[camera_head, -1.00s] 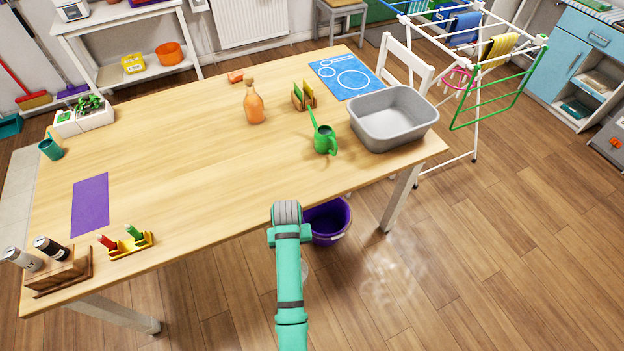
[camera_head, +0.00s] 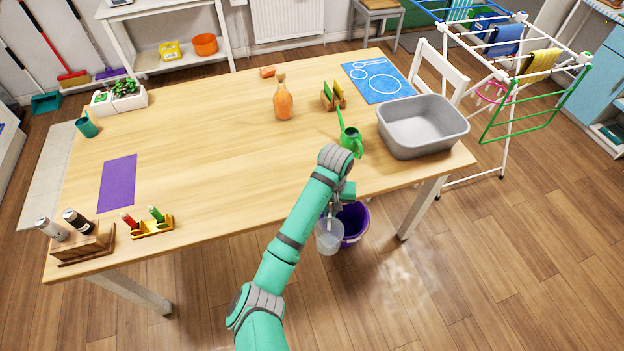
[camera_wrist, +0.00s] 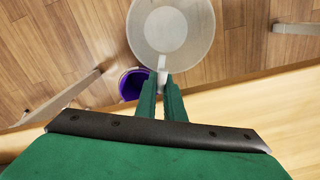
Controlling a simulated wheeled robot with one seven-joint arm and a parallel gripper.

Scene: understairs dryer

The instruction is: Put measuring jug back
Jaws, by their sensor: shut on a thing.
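The measuring jug (camera_head: 330,236) is a clear, whitish vessel hanging from my gripper (camera_head: 338,200) in front of the table's near edge. In the wrist view the round jug (camera_wrist: 171,28) shows beyond my fingers, with its handle between them. My gripper (camera_wrist: 162,95) is shut on that handle. The arm partly hides the gripper in the head view. On the table (camera_head: 215,170), a purple mat (camera_head: 118,182) lies at the left and a blue mat with white outlines (camera_head: 379,82) lies at the back right. I cannot tell which place belongs to the jug.
A purple bucket (camera_head: 353,226) stands on the floor below the jug. A green watering can (camera_head: 350,140) and a grey basin (camera_head: 422,126) stand on the table's right part. An orange bottle (camera_head: 283,100) stands near the middle. The table's left centre is clear.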

